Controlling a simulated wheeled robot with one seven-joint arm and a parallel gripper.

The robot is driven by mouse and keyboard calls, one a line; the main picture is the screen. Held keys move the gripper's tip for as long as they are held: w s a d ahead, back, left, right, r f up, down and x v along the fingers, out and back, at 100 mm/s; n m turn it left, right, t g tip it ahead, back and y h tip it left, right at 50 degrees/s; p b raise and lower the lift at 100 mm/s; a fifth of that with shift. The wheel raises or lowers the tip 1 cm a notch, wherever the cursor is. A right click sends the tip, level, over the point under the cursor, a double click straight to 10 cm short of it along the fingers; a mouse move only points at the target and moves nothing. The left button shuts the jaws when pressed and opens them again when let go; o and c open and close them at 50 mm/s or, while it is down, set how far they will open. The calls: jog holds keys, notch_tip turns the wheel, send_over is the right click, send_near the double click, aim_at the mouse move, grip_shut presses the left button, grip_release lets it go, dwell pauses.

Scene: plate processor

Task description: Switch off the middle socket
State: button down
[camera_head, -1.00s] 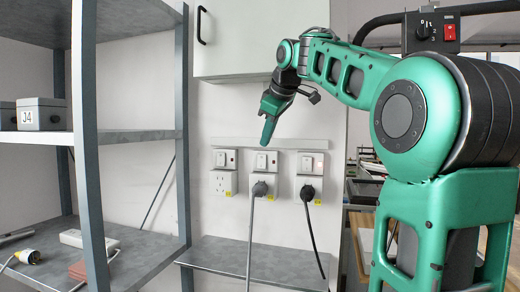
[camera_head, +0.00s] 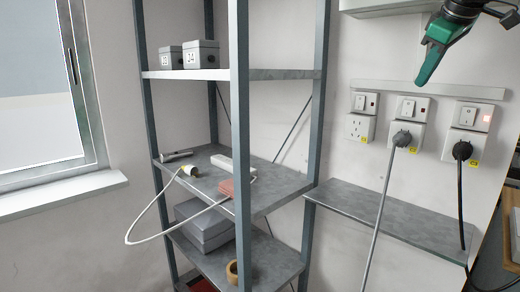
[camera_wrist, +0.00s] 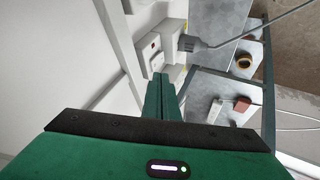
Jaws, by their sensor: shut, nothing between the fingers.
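Three wall sockets with switches hang in a row in the head view. The middle socket's switch (camera_head: 407,107) sits above a grey plug (camera_head: 402,139) with a grey cable, and its small indicator looks dark. The left socket (camera_head: 359,126) has no plug. The right socket's switch (camera_head: 469,115) has a lit reddish indicator, with a black plug (camera_head: 462,150) below. My gripper (camera_head: 424,79) is shut and empty, above the middle socket and apart from it in the picture. In the wrist view, its green fingers (camera_wrist: 161,84) point toward a switch plate (camera_wrist: 152,48) beside a grey plug (camera_wrist: 190,43).
A grey shelf rack (camera_head: 239,150) stands left of the sockets, holding grey boxes (camera_head: 200,53), a white power strip (camera_head: 222,163) and a white cable. A low grey shelf (camera_head: 390,218) runs under the sockets. A cabinet (camera_head: 385,6) hangs above.

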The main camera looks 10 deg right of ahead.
jog(key=s+a+f+m+g, duration=0.2)
jog(key=s+f+m, duration=0.2)
jog(key=s+f, duration=0.6)
jog(key=s+a+f+m+g+y, duration=0.1)
jog(key=s+a+f+m+g, duration=0.1)
jog(key=s+f, duration=0.9)
jog(key=s+a+f+m+g+y, duration=0.1)
jog(key=s+f+m, duration=0.5)
jog(key=f, duration=1.5)
jog(key=s+a+g, duration=0.1)
jog(key=s+g, duration=0.1)
jog(key=s, duration=0.2)
jog(key=shift+s+a+f+g, duration=0.2)
jog(key=shift+f+g, duration=0.05)
jog(key=shift+g, duration=0.05)
jog(key=shift+w+f, duration=0.2)
jog(key=shift+w, duration=0.45)
